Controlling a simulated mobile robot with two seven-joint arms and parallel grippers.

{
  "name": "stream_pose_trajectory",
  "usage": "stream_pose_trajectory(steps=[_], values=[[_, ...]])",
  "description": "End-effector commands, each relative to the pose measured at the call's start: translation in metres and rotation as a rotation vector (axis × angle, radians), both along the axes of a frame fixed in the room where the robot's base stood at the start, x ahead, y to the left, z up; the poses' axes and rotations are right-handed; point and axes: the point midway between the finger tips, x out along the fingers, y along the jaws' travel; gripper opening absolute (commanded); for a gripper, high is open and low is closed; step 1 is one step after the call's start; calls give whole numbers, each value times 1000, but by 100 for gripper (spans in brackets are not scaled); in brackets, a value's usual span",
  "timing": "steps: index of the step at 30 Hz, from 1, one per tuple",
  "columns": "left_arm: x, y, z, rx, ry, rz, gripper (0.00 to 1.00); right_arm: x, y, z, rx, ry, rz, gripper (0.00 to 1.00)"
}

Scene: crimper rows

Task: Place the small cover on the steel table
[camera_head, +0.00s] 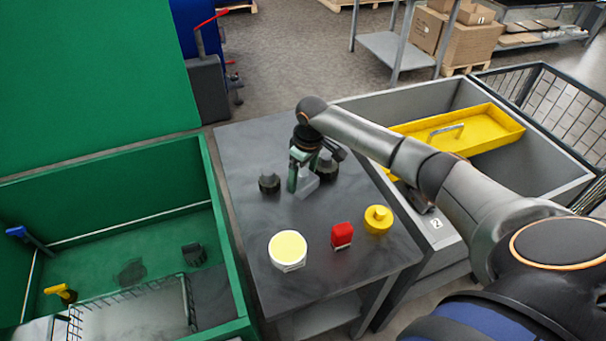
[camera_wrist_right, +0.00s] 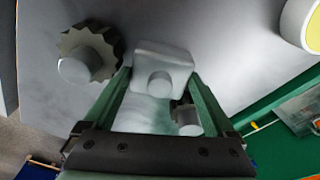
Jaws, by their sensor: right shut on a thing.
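My right gripper (camera_head: 303,182) is over the grey steel table (camera_head: 240,145), fingers pointing down. In the right wrist view its green fingers (camera_wrist_right: 160,88) are shut on a pale grey, square-sided small cover (camera_wrist_right: 150,52) with a round knob. The cover also shows in the head view (camera_head: 306,187), low between the fingers, at or just above the tabletop; I cannot tell whether it touches. The fingers hide part of it. My left gripper is not in view.
Dark knobbed pieces stand left (camera_head: 269,183) and right (camera_head: 326,170) of the gripper, close by. Nearer are a white round piece with yellow top (camera_head: 287,249), a red block (camera_head: 342,234) and a yellow knobbed piece (camera_head: 378,219). A green bin (camera_head: 225,235) stands left.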

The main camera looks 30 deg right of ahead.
Motion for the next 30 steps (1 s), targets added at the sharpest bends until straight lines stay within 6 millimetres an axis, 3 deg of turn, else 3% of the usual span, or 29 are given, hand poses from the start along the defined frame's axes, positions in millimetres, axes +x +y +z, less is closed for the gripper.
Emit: stream_pose_trajectory(steps=[1, 2, 3, 14, 30], values=[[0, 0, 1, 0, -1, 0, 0, 0, 0, -1, 1, -1, 0, 0], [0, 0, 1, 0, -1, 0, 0, 0, 0, -2, 1, 1, 0, 93], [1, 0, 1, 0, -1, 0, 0, 0, 0, -2, 0, 1, 0, 97], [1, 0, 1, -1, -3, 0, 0, 0, 0, 5, 0, -1, 0, 100], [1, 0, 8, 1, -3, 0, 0, -11, -3, 105, 0, -1, -1, 100]])
